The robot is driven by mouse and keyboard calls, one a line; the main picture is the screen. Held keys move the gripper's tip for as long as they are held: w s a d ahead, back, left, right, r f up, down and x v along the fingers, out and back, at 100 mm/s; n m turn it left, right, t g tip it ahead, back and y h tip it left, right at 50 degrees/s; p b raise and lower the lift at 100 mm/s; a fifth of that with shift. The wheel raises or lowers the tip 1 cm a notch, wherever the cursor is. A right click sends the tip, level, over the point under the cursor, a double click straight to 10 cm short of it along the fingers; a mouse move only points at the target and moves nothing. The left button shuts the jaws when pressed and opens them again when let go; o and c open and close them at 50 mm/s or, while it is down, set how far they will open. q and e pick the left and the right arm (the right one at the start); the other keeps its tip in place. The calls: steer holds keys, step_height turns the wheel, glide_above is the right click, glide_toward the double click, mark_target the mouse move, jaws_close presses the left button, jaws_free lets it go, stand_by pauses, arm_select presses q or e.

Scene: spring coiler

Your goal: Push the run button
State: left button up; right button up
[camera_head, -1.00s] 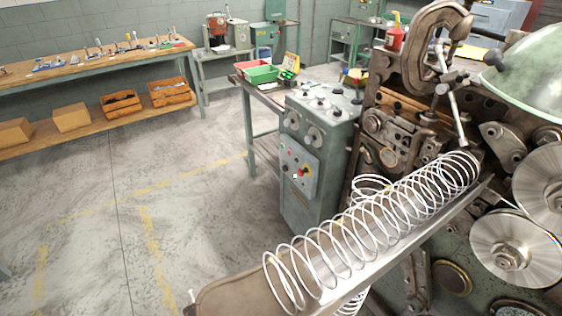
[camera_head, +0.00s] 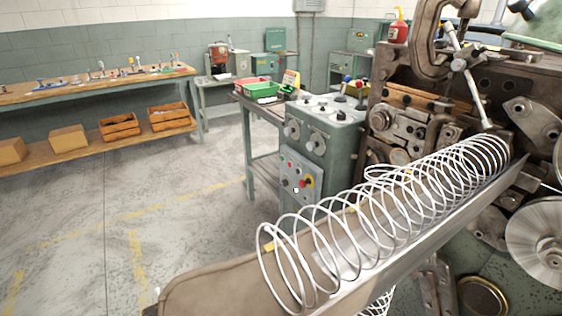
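The green control cabinet (camera_head: 321,140) stands left of the spring coiler. A small grey button panel (camera_head: 300,176) is on its front, with a red knob on a yellow plate (camera_head: 308,181) and a few small buttons, one of them white (camera_head: 296,190). They are too small to read, so I cannot tell which is the run button. Neither of my grippers is in view.
The coiler (camera_head: 420,120) fills the right side. A long wire spring (camera_head: 385,215) lies in its metal trough (camera_head: 395,262), in front of and right of the cabinet. A workbench (camera_head: 95,88) stands at the back left. The floor (camera_head: 170,215) between is clear.

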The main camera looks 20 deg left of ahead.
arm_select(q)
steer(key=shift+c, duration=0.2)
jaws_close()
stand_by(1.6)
